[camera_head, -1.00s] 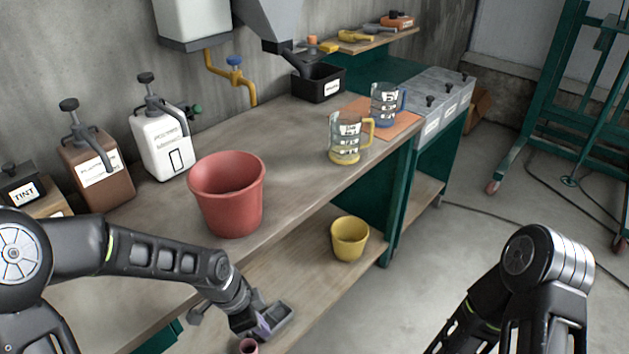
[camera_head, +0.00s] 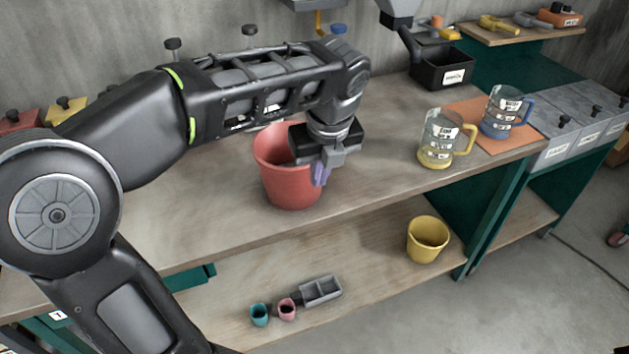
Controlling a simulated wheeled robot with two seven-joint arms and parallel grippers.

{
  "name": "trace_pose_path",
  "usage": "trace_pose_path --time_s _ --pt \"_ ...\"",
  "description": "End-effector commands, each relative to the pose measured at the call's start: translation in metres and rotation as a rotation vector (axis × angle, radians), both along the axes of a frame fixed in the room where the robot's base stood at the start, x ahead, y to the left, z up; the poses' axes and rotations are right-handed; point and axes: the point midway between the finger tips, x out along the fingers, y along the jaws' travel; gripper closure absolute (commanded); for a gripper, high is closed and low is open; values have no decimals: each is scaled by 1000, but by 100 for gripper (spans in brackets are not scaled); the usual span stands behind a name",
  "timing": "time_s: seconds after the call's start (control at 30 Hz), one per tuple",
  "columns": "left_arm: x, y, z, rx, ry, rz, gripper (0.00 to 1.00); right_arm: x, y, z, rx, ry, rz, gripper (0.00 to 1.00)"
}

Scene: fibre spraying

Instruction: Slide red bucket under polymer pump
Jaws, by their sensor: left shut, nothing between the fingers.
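The red bucket (camera_head: 287,187) stands upright on the wooden worktop, partly hidden behind my left gripper. My left gripper (camera_head: 320,174) is shut and empty. It points down in front of the bucket's right side; I cannot tell whether it touches the bucket. Two pump bottles stand behind my left arm, mostly hidden, with only their dark pump heads (camera_head: 250,33) showing; I cannot tell which is the polymer pump. My right gripper is out of view.
A yellow measuring jug (camera_head: 440,141) and a blue jug (camera_head: 503,112) stand to the right, by an orange mat. A black bin (camera_head: 441,74) is at the back. The lower shelf holds a yellow bucket (camera_head: 427,240), small cups (camera_head: 260,314) and a grey tray (camera_head: 321,290).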

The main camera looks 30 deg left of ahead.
Motion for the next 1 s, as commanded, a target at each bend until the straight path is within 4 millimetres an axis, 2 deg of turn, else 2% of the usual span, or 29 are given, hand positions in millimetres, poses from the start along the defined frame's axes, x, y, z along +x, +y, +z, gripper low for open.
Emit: trace_pose_path --time_s 0.27,0.63,0.8,1.0 --pt "3 6 -28 -1 5 3 100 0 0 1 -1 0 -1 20" --pt "13 20 -100 -2 6 1 100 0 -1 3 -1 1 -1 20" --pt "30 42 -94 -2 3 4 100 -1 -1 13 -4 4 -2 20" --pt "38 51 -95 -1 0 1 100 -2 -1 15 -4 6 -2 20"
